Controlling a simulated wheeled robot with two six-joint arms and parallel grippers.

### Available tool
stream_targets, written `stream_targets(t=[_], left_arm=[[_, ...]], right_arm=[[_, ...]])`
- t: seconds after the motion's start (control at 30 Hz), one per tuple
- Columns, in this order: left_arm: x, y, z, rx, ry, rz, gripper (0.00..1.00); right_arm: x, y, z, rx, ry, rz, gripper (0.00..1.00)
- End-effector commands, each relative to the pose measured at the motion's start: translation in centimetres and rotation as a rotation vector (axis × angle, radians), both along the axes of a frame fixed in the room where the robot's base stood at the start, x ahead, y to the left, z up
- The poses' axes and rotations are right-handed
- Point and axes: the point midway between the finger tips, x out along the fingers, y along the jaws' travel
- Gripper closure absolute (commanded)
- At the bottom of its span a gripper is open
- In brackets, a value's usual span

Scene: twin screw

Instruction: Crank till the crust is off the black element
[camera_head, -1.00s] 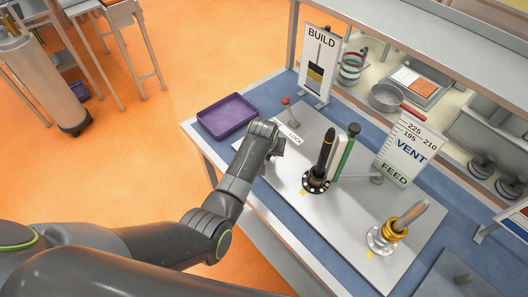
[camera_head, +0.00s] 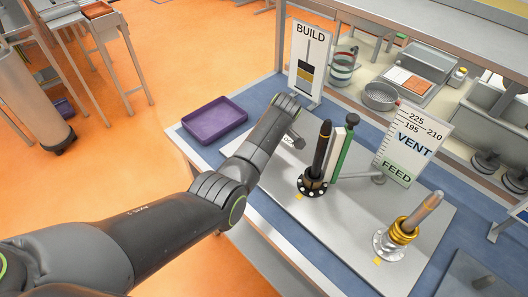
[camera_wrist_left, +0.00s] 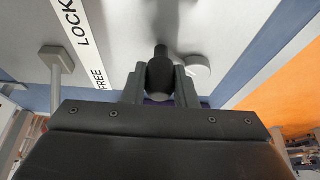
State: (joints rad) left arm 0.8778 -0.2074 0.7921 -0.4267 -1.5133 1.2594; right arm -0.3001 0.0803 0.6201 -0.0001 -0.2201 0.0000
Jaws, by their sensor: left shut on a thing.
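The black element (camera_head: 321,148) is a dark upright screw with a brownish tip, standing in a black flange (camera_head: 311,185) with pale dots. A grey element (camera_head: 424,211) stands in a gold collar (camera_head: 401,233) to its right. My left gripper (camera_head: 296,141) is left of the black element, low over the grey plate (camera_head: 355,212). In the left wrist view its fingers (camera_wrist_left: 160,84) are shut on a dark knob (camera_wrist_left: 160,74), which hides most of what lies below it. A LOCK/FREE strip (camera_wrist_left: 82,38) lies left of the knob. My right gripper is out of view.
A BUILD board (camera_head: 307,58) with black and yellow bands stands behind my arm. A green post (camera_head: 344,150) and a VENT/FEED board (camera_head: 411,145) stand right of the black element. A purple tray (camera_head: 214,120) lies left of my arm.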

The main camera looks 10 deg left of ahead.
Motion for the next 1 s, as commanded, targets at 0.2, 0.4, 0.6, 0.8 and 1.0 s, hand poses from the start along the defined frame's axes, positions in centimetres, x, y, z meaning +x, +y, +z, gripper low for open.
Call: stream_targets(t=[0.2, 0.4, 0.6, 0.8, 1.0], left_arm=[[1.3, 0.5, -0.6, 0.0, -0.005, 0.205, 0.97], [2.0, 1.0, -0.6, 0.0, -0.005, 0.375, 0.97], [2.5, 1.6, -0.6, -0.002, -0.004, 0.516, 0.97], [2.9, 2.0, -0.5, -0.002, -0.005, 0.627, 0.97], [3.0, 2.4, -0.4, -0.002, -0.002, 0.704, 0.97]], right_arm=[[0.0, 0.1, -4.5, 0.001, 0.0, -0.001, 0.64], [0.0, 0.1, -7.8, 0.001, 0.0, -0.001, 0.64], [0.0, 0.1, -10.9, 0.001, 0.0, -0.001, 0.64], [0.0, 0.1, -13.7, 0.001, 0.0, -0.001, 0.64], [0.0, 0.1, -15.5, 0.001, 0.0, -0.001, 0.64]])
